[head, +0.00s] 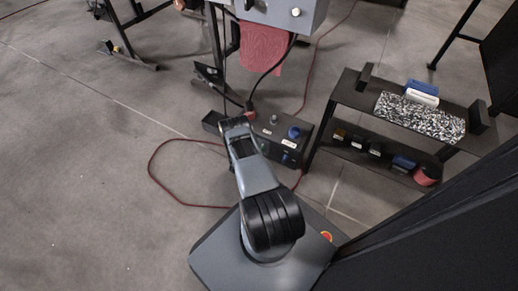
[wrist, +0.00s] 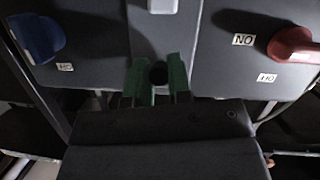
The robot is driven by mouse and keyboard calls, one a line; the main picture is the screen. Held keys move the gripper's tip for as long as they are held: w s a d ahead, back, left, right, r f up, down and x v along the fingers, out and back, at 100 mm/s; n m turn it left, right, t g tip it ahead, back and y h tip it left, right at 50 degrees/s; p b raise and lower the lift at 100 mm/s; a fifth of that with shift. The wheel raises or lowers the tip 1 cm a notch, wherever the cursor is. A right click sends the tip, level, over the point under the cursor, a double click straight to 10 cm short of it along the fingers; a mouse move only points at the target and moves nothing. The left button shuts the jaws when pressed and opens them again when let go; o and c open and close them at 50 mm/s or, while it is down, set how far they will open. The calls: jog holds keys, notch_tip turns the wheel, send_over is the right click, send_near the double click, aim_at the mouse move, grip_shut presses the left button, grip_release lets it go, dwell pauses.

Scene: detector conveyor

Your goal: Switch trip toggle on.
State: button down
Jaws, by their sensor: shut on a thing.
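In the wrist view, my gripper (wrist: 158,84) has two green fingertips. They are shut on a small dark round-ended piece, which looks like the trip toggle (wrist: 158,72). It stands out from a dark grey control panel (wrist: 215,75). Which way the toggle leans cannot be told. A label reading "NO" (wrist: 243,40), perhaps "ON" upside down, is to its right. In the head view, my arm reaches the left part of the control box (head: 277,137); the fingertips and toggle cannot be made out there.
In the wrist view, a blue knob (wrist: 40,38) is at the left and a red handle (wrist: 292,43) at the right. In the head view, a black shelf (head: 350,98) stands right of the box, and a red cable (head: 160,146) lies on the floor at left.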

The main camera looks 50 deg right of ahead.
jog(key=y, duration=0.1)
jog(key=r+y+p, duration=0.1)
jog(key=y, duration=0.1)
jog(key=shift+d+r+g+y, duration=0.2)
jog(key=shift+r+g+y, duration=0.1)
jog(key=shift+g, duration=0.1)
jog(key=shift+d+r+g+y+p, duration=0.1)
jog(key=shift+r+g+y+p, duration=0.1)
jog(key=shift+y, duration=0.5)
jog(key=shift+d+r+g+y+p, duration=0.1)
jog(key=shift+g+y+p, duration=0.1)
jog(key=shift+y, duration=0.5)
jog(key=c, duration=1.1)
grip_release()
jog(key=shift+o, duration=0.2)
jog(key=p+v, duration=0.6)
jog(key=v, duration=0.7)
jog(key=shift+a+r, duration=0.2)
jog(key=shift+r, duration=0.15)
